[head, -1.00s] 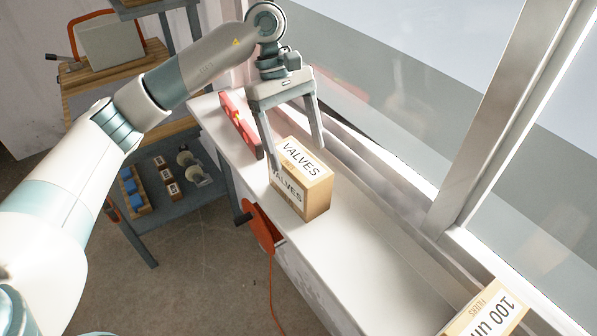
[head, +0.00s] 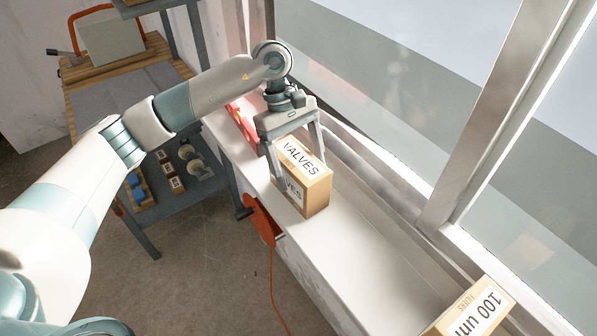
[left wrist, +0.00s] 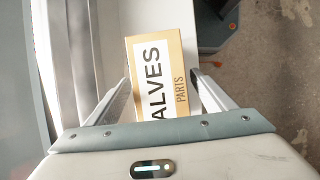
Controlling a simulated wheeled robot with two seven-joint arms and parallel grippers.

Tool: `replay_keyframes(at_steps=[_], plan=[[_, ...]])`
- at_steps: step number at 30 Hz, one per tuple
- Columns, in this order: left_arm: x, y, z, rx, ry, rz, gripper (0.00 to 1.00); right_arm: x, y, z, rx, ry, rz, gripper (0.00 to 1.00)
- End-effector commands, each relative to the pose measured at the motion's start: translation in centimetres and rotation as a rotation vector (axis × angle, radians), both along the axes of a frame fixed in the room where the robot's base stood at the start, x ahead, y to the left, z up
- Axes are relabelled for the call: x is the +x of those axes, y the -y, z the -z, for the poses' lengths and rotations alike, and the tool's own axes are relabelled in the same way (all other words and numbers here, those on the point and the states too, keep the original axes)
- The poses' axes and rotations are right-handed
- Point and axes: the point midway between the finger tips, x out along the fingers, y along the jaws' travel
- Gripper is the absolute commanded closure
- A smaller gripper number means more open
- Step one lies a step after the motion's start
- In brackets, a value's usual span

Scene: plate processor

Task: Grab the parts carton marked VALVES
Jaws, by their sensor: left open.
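The VALVES parts carton (head: 308,178) is a tan box with white labels, standing upright on the white window sill. My left gripper (head: 300,170) is open and comes down over the carton, with one finger along its near left face and the other at its far side. In the left wrist view the carton (left wrist: 163,75) lies between the two open fingers (left wrist: 165,88), with a gap visible near each one. Whether a finger touches it I cannot tell. My right gripper is not in view.
A second carton marked 100 (head: 474,312) stands at the lower right of the sill (head: 355,258). A red object (head: 243,125) lies behind my gripper. An orange reel (head: 262,220) hangs at the sill's front edge. The window frame (head: 485,130) borders the right.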

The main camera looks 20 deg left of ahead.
Motion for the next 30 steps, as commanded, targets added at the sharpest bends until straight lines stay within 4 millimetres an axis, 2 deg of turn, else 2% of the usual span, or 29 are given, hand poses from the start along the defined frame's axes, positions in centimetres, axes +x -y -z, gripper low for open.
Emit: replay_keyframes(at_steps=[1,3,9,30], plan=[[-0.1,0.0,0.2,0.000,-0.005,0.001,0.23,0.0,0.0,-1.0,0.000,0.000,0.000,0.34],[-0.2,0.2,1.0,-0.001,-0.004,0.000,0.23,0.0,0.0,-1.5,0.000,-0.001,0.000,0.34],[-0.6,0.7,2.8,0.000,-0.001,0.000,0.23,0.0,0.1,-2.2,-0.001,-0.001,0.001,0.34],[-0.6,0.7,3.0,0.000,0.000,0.000,0.23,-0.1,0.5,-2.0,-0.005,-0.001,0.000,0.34]])
